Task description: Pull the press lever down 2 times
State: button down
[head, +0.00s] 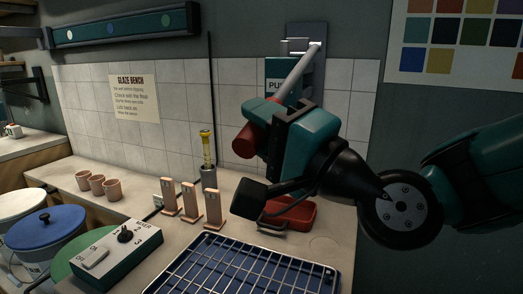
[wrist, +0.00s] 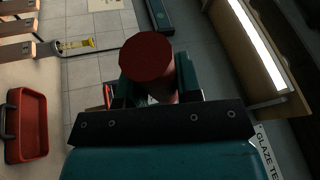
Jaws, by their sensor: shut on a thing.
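The press lever (head: 299,72) is a grey bar that slants down and forward from a grey mount on the tiled wall. Its red grip (head: 244,142) sticks out to the left of my teal gripper (head: 270,132) in the head view. In the wrist view, the round end of the red grip (wrist: 149,61) sits between my two fingers (wrist: 158,88). The gripper is shut on the grip, with the lever tilted below its pivot.
A teal sign (head: 280,68) is on the wall behind the lever. Below my gripper are a red tray (head: 300,215) and a wire rack (head: 232,270). Open air surrounds the lever.

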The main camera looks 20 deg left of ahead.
jog(key=w+f+n+g+y+b, duration=0.1)
jog(key=w+f+n+b, duration=0.4)
jog(key=f+b, duration=0.7)
jog(key=w+g+b, duration=0.1)
jog(key=b, duration=0.5)
jog(key=shift+w+n+g+y, duration=0.25)
jog(key=shift+n+g+y, duration=0.15)
jog(key=shift+f, duration=0.1)
jog(key=c, duration=0.8)
grip_release()
jog(key=shift+c, duration=0.2)
jog(key=shift+o, duration=0.2)
jog(key=shift+r, duration=0.2)
